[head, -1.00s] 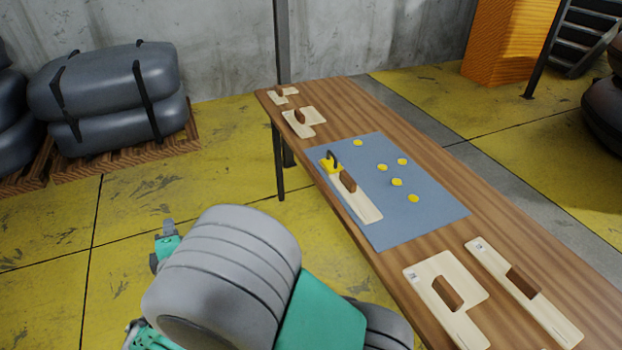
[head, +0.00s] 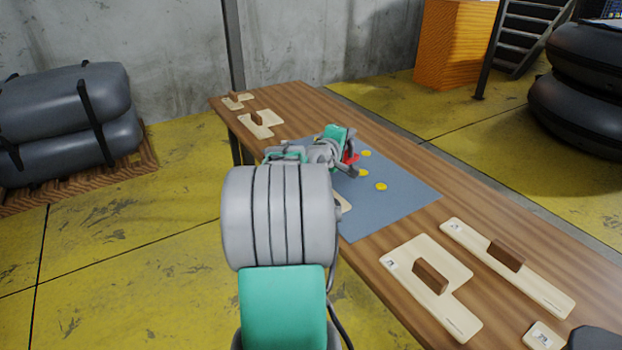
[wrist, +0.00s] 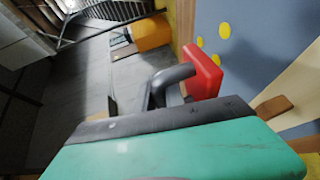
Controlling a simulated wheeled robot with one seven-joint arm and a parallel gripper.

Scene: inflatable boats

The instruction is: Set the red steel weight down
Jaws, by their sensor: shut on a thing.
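The red steel weight (head: 351,158) shows as a small red patch at my gripper (head: 349,169), over the blue mat (head: 395,208). My arm covers most of the pale board (head: 344,202) on the mat.
The mat lies on a long wooden table (head: 290,97). Pale boards with brown handles lie at its far end (head: 262,126) and near end (head: 452,315), (head: 545,285). The mat's right part is clear. A dark object (head: 595,340) shows at the lower right corner.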

